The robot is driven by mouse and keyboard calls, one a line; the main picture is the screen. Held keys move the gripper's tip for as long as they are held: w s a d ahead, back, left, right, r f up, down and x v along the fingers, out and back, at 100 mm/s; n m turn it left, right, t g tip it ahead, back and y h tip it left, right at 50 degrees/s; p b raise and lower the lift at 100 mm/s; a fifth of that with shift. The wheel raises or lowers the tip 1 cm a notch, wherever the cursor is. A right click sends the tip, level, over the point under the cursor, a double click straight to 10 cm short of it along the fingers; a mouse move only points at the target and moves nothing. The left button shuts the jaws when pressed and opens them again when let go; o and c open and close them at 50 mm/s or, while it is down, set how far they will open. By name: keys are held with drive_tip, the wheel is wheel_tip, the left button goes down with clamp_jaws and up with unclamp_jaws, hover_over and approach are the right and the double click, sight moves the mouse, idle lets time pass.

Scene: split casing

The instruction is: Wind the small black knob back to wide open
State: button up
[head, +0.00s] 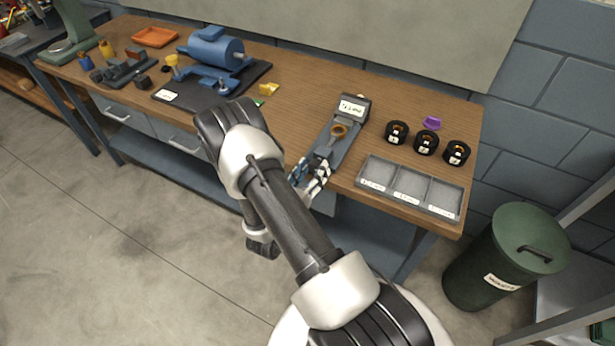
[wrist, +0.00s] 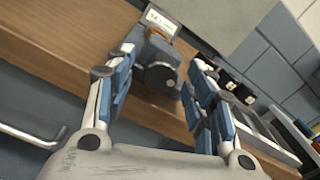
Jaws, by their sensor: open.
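The small black knob (wrist: 160,77) shows in the wrist view, at the near end of a grey fixture (wrist: 156,50) with a white label and a brass-coloured ring. In the wrist view my gripper (wrist: 160,92) is open, with one blue-padded finger on each side of the knob. I see gaps between the fingers and the knob. In the head view the fixture (head: 347,148) lies on the bench, and my gripper (head: 316,172) is at its near end, by the bench's front edge. There the knob cannot be made out behind the fingers.
Three black numbered cylinders (head: 426,143) and a purple piece (head: 431,122) stand right of the fixture. A grey three-part tray (head: 410,203) lies in front of them. A blue motor (head: 212,48) sits on a black mat to the left. A green bin (head: 505,255) stands beside the bench.

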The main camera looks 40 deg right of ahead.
drive_tip(key=v, duration=1.1)
drive_tip(key=shift+s+a, duration=0.2)
drive_tip(key=shift+a, duration=0.15)
